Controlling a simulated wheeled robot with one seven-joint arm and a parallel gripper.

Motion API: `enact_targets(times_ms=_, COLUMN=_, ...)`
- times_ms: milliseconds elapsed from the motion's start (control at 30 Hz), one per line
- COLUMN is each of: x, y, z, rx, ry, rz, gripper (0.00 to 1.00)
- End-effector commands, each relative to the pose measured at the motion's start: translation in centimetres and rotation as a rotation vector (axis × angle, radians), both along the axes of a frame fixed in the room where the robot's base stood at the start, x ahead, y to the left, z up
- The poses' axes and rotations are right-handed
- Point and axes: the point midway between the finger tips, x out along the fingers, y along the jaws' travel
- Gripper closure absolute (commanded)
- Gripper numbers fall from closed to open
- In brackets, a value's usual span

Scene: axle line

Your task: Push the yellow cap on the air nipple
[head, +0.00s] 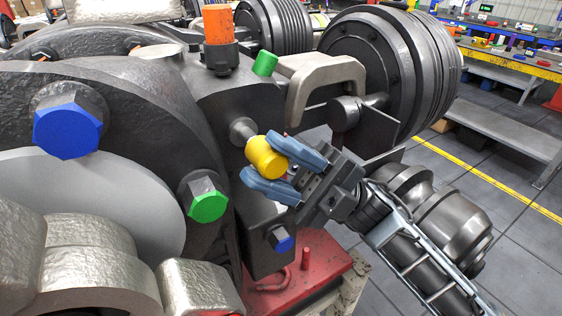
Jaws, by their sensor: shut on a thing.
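The yellow cap (265,158) is a short cylinder between the blue fingers of my gripper (283,168). My gripper is shut on it, reaching in from the lower right. The air nipple (241,131) is a grey metal stub that sticks out of the dark housing, just up and left of the cap. The cap's upper left end is at or very near the nipple's end. I cannot tell whether the two touch or overlap.
A green cap (265,63), an orange cap (218,24), a green bolt cap (208,205) and blue caps (66,131) (283,242) sit on the dark housing (228,98) around the nipple. A grey bracket (318,76) arches above my gripper.

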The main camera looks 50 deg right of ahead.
Motion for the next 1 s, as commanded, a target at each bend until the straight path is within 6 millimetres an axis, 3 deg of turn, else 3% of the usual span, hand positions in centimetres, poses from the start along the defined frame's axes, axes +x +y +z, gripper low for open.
enact_targets(times_ms=1000, x=2.7, y=-0.8, z=0.1, rx=0.001, ry=-0.001, rz=-0.001, gripper=0.94)
